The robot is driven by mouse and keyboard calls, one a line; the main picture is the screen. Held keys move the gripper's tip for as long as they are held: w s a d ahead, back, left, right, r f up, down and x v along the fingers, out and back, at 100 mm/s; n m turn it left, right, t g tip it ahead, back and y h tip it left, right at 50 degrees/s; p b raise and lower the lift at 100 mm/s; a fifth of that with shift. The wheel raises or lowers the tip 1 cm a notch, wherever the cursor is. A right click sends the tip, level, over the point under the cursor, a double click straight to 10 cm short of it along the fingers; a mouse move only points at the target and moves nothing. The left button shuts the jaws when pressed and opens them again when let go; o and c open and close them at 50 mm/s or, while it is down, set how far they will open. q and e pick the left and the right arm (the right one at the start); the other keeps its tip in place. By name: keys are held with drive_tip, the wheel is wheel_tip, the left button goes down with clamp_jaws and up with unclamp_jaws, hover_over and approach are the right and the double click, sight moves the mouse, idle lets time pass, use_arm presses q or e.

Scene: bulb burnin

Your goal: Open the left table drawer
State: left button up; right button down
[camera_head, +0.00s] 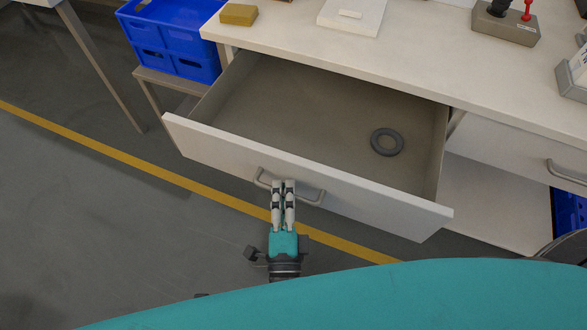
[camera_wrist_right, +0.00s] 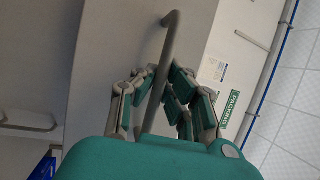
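The left table drawer (camera_head: 300,172) is pulled well out from the table (camera_head: 400,70), with its inside showing. A dark grey ring (camera_head: 387,142) lies flat in it toward the right. My right gripper (camera_head: 283,184) is at the bar handle (camera_head: 311,200) on the drawer front. In the right wrist view the handle (camera_wrist_right: 171,35) runs between the fingertips (camera_wrist_right: 162,75), which look closed on it from both sides. Part of the bar is hidden by the fingers. My left gripper is in neither view.
A blue crate (camera_head: 170,40) stands on a low stand left of the table. A second drawer (camera_head: 515,150) at the right is shut. A yellow block (camera_head: 238,14), a white plate and a box with a red lever (camera_head: 506,22) are on the tabletop.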

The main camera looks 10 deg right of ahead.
drive_tip(key=shift+s+a+f, duration=0.1)
drive_tip(key=shift+s+a, duration=0.2)
drive_tip(key=shift+s, duration=0.2)
drive_tip(key=shift+s+a+f, duration=0.1)
drive_tip(key=shift+s+a, duration=0.15)
drive_tip(key=shift+s, duration=0.2)
